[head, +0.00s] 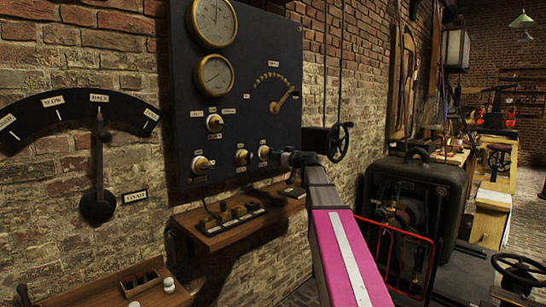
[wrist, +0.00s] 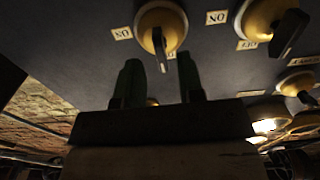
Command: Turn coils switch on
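The dark switch panel (head: 235,60) is on the brick wall, with brass rotary switches whose small labels I cannot read in the head view. I cannot tell which is the coils switch. My gripper (head: 285,157) is close to the lower right switch (head: 263,152). In the wrist view my gripper (wrist: 159,80) is open, its two dark fingers apart. A brass switch (wrist: 158,18) with a dark lever lies just beyond the fingertips, roughly between them, beside an upside-down ON label. Contact is not clear. Another switch (wrist: 262,18) has OFF and ON labels.
A wooden shelf (head: 240,232) with small fittings is below the panel. A large dial (head: 80,105) is at left. A handwheel (head: 340,140) and a black machine (head: 415,190) with a red frame stand at right. A glowing lamp (wrist: 266,126) shows in the wrist view.

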